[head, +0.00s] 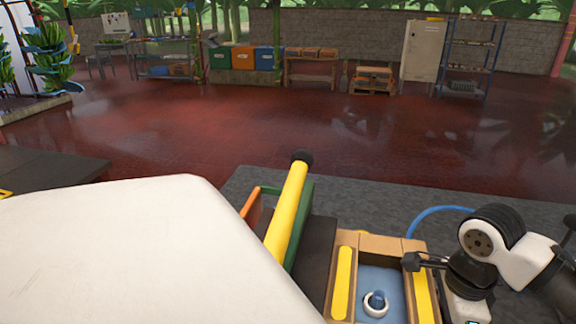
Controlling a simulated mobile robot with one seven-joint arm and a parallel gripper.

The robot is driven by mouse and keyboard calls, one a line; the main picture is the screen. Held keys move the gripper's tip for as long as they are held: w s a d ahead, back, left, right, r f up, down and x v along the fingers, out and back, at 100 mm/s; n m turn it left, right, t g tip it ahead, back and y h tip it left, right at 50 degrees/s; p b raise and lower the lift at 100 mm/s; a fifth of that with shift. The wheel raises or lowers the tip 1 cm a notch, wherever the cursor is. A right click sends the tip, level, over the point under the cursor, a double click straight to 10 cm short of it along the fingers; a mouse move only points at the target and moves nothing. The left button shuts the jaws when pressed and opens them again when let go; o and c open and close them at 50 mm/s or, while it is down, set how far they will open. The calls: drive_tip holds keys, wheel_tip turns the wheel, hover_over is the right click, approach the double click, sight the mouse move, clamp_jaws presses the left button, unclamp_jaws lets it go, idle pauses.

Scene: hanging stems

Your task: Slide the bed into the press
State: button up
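A wooden frame (385,243) with yellow strips along its sides lies at the bottom right. A blue surface (372,281) shows inside it, with a round white and blue piece (376,303) on top. I cannot tell for sure whether this is the bed. To its left stands a device with green (304,225) and orange (252,212) plates and a thick yellow bar (287,210) with a black knob; it may be the press. My arm is at the right. A small dark part, perhaps my gripper (412,262), is at the frame's right edge; its fingers are not clear.
A large white surface fills the lower left and hides what is behind it. A blue hose (438,209) curves behind the frame. The red floor (250,135) beyond is open. Bins (243,58), shelves and a cabinet (422,50) line the far wall.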

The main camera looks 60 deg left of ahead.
sight(381, 309)
drive_tip(key=shift+a, duration=0.1)
drive_tip(key=shift+s+a+p, duration=0.6)
drive_tip(key=shift+s+a, duration=1.25)
drive_tip(key=shift+s, duration=0.1)
drive_tip(key=shift+s+a+p, duration=0.6)
drive_tip(key=shift+s+a, duration=1.35)
drive_tip(key=shift+s, duration=0.1)
